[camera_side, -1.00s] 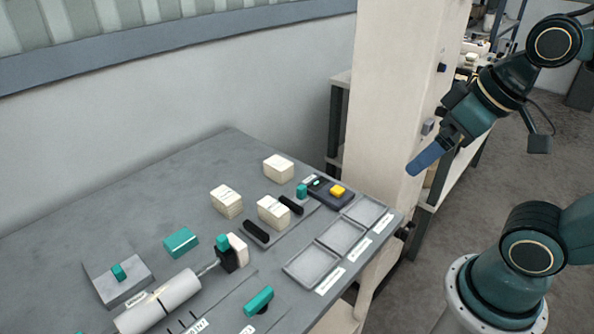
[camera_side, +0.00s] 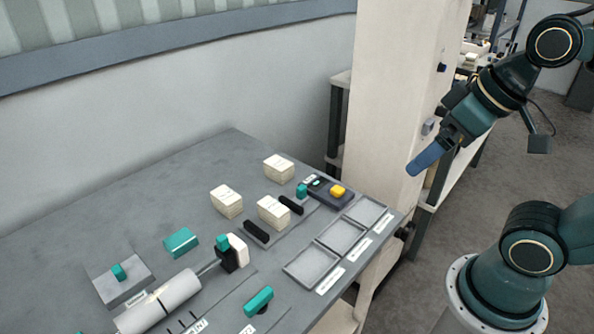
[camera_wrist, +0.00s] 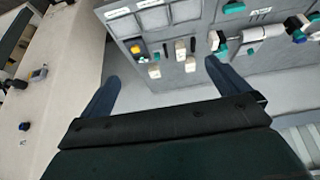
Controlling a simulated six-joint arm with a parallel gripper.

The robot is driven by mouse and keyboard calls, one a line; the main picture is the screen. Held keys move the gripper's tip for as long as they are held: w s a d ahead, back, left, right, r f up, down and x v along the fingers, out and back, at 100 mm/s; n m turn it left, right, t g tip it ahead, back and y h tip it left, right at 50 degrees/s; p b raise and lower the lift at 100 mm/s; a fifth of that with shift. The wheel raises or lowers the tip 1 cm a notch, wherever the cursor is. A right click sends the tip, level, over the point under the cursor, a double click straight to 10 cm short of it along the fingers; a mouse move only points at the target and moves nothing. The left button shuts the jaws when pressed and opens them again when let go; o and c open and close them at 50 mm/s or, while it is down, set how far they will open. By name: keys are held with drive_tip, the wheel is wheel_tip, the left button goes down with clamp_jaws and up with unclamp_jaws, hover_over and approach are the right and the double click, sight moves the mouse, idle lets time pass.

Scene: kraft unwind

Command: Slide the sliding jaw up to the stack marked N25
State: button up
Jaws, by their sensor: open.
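My gripper (camera_side: 424,163) hangs in the air right of the table; in the wrist view (camera_wrist: 160,68) its two blue fingers are apart with nothing between them. Three cream stacks stand on the table: one at the back (camera_side: 278,168), one at the left (camera_side: 226,202), and one (camera_side: 273,212) between two black bars, the near bar (camera_side: 256,232) and the far bar (camera_side: 290,204). A teal knob (camera_side: 302,190) is by the far bar. I cannot tell which bar is the sliding jaw. No N25 mark is readable on any stack.
A dark device with a yellow button (camera_side: 338,191) sits beyond the bars. Three grey trays (camera_side: 312,266) line the table's right edge. A white cylinder (camera_side: 160,301) with a rod, a teal block (camera_side: 181,242) and a teal handle (camera_side: 258,301) occupy the front left. A pale column (camera_side: 395,90) stands behind.

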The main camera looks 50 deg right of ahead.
drive_tip(key=c, duration=0.7)
drive_tip(key=shift+w+r+m, duration=0.2)
drive_tip(key=shift+w+m, duration=0.1)
drive_tip(key=shift+w, duration=0.2)
drive_tip(key=c, duration=0.6)
drive_tip(key=w+d+f+m+g, duration=0.1)
drive_tip(key=w+d+m+g, duration=0.15)
drive_tip(key=w+m, duration=1)
drive_tip(key=w+f+m+g, duration=0.1)
drive_tip(key=w+f, duration=0.3)
drive_tip(key=w, duration=0.2)
drive_tip(key=w+d+f+m+g, duration=0.1)
drive_tip(key=w+f+m, duration=0.1)
drive_tip(key=w+f, duration=0.3)
drive_tip(key=w+d+f+m+g, duration=0.1)
drive_tip(key=w+f+m, duration=0.1)
drive_tip(key=w+f, duration=0.3)
drive_tip(key=shift+w, duration=1.1)
drive_tip(key=shift+f, duration=0.15)
